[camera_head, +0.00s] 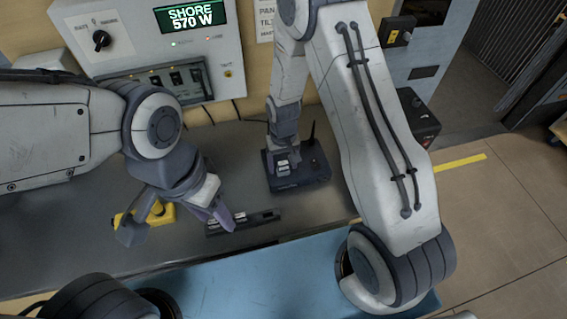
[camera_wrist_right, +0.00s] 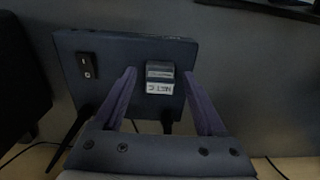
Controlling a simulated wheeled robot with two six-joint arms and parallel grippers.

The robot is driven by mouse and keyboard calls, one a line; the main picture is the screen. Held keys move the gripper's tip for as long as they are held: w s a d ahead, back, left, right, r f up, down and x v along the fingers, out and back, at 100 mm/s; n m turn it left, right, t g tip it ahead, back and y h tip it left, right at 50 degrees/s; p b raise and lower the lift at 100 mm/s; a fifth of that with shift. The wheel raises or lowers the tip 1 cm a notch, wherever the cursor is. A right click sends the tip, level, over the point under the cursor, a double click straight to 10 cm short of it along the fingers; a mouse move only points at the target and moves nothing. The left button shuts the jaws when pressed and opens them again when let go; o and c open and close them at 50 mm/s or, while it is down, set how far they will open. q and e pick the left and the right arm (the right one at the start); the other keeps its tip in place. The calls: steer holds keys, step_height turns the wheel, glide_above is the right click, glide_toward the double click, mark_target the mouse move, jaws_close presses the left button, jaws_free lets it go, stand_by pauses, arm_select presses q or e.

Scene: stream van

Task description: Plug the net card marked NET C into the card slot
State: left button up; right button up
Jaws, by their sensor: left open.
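A dark router-like box (camera_head: 312,172) with an antenna stands on the grey counter; it fills much of the right wrist view (camera_wrist_right: 110,60). The card marked NET C (camera_wrist_right: 159,88), its label upside down in the right wrist view, sits at the box's card slot. How deep it sits I cannot tell. My right gripper (camera_wrist_right: 160,73) is open, its two purple fingers on either side of the card with a gap to each. In the head view the right gripper (camera_head: 284,163) is at the box. My left gripper (camera_head: 177,224) is open over the counter, beside a dark card rack (camera_head: 262,217).
The rack holds light-labelled cards, partly covered by the left gripper's finger. A yellow object (camera_head: 163,213) lies behind the left gripper. A power panel (camera_head: 150,30) reading SHORE 570 W stands at the back. A blue surface (camera_head: 235,285) lies in front.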

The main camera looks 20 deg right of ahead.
step_height(320, 180, up, 10)
steer(key=shift+f+b, duration=0.1)
steer(key=shift+b, duration=0.65)
steer(key=shift+r, duration=0.35)
steer(key=s+a+r+n, duration=0.2)
steer(key=s+r, duration=0.2)
steer(key=s, duration=0.3)
steer(key=s+a+r+n, duration=0.3)
steer(key=s+r, duration=0.1)
steer(key=s, duration=0.4)
steer(key=s+a+r+n+y, duration=0.1)
steer(key=s+a+r+n, duration=0.1)
steer(key=s, duration=0.5)
steer(key=shift+s+a+r, duration=0.35)
steer(key=shift+a+r, duration=0.25)
steer(key=shift+r, duration=0.3)
